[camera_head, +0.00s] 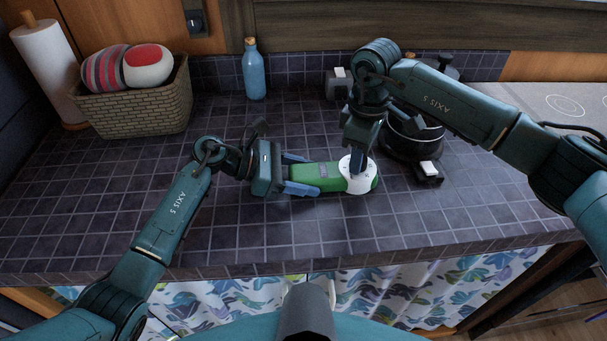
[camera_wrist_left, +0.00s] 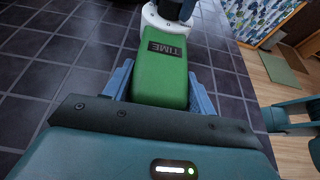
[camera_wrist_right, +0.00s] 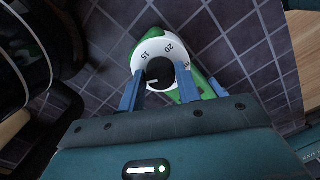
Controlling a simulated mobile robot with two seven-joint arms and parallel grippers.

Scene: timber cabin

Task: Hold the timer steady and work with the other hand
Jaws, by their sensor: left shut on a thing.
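The timer (camera_head: 318,177) is a green oblong body with a white numbered dial (camera_head: 352,185) at its right end, lying on the tiled counter. My left gripper (camera_head: 303,174) is shut on the green body from the left, with a blue finger along each side; the left wrist view shows the timer (camera_wrist_left: 165,75) between the fingers, its "TIME" label uncovered. My right gripper (camera_head: 358,163) points down over the dial. In the right wrist view its fingers stand apart on either side of the black knob (camera_wrist_right: 160,73), with small gaps visible; contact is not clear.
A dark pot (camera_head: 410,140) and a small black item with a white top (camera_head: 428,172) stand right of the timer. A blue bottle (camera_head: 254,75), wicker basket (camera_head: 140,108) and paper roll (camera_head: 50,65) stand behind. The counter's front left is clear.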

